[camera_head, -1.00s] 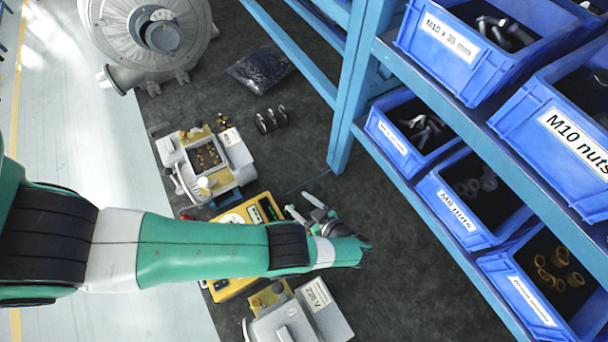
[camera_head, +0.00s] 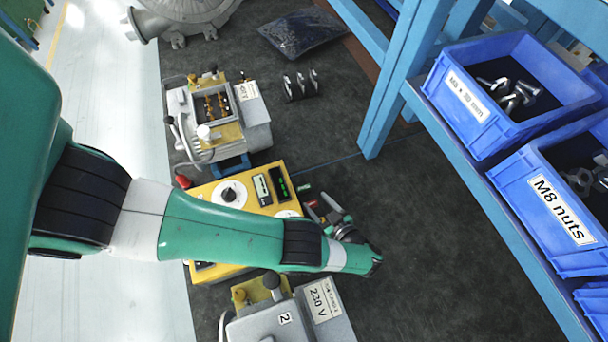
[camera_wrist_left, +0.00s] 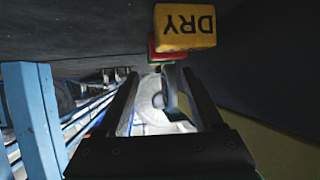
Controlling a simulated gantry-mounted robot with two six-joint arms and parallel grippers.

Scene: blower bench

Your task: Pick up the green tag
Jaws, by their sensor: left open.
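The green tag (camera_head: 304,188) is a small green piece on the dark bench mat, just right of the yellow tester. In the left wrist view a green strip (camera_wrist_left: 168,60) shows beneath a red tag (camera_wrist_left: 153,48), mostly hidden by the yellow block marked DRY (camera_wrist_left: 185,28). My left gripper (camera_head: 318,204) is open, its fingers pointing up and left toward the tags. A red piece (camera_head: 312,204) shows at its fingertips. In the left wrist view nothing is clearly held between the fingers (camera_wrist_left: 160,74). My right gripper is not in view.
The yellow tester (camera_head: 228,192) lies partly under my left arm. A grey terminal unit (camera_head: 258,133) stands behind it and a 230 V unit (camera_head: 318,300) in front. The blue shelf (camera_head: 400,75) with blue bins (camera_head: 560,210) stands at right. Mat between is clear.

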